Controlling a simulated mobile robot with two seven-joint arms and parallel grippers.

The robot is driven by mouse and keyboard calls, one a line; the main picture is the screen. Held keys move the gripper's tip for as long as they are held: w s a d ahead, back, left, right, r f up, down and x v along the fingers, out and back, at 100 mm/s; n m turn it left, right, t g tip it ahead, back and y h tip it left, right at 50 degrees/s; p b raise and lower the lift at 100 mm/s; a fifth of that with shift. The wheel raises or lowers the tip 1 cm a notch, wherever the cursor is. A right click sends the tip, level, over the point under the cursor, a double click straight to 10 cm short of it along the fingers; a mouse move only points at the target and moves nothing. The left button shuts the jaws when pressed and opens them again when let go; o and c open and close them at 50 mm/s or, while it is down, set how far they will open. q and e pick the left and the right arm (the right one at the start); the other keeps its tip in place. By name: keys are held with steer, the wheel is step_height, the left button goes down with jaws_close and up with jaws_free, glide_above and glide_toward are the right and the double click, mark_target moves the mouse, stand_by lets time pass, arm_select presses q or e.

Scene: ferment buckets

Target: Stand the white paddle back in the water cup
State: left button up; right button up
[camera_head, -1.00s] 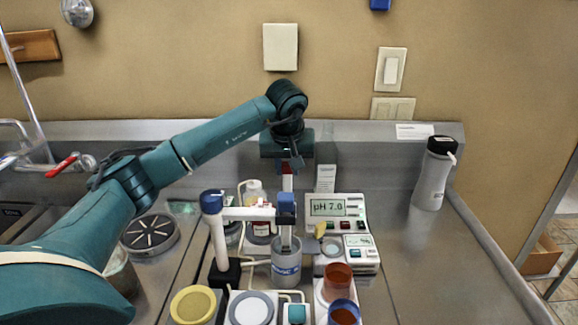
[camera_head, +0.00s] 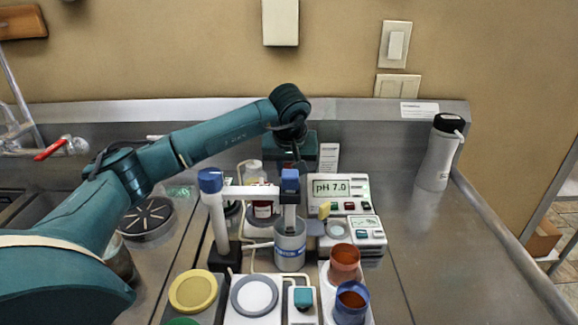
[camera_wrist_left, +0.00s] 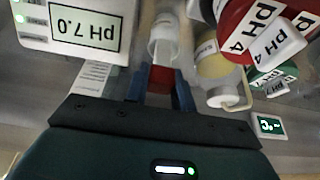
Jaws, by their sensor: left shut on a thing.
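My left gripper (camera_head: 299,165) is above the bench, behind a blue clamp block (camera_head: 290,183). In the left wrist view its fingers (camera_wrist_left: 160,95) are shut on a red grip (camera_wrist_left: 161,78). A pale, whitish part (camera_wrist_left: 163,42) reaches on from this grip; I take it for the white paddle. In the head view the clamp hides the held piece. A clear cup with a blue label (camera_head: 290,252) stands below the clamp, with a grey rod in it. I cannot tell for sure that it is the water cup. My right gripper is not in view.
The pH meter (camera_head: 340,188) stands right of the gripper. A white-armed stand (camera_head: 218,225) is close on the left. Bottles (camera_head: 262,208) stand behind the stand's arm. Yellow (camera_head: 193,291), red (camera_head: 344,259) and blue (camera_head: 350,304) containers are in front.

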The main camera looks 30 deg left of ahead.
arm_select(q)
steer(key=o, duration=1)
steer(key=shift+o, duration=0.7)
steer(key=o, duration=0.4)
steer(key=shift+r, duration=0.1)
steer(key=shift+r+p, duration=2.5)
steer(key=shift+r, duration=0.45)
steer(key=shift+d, duration=0.1)
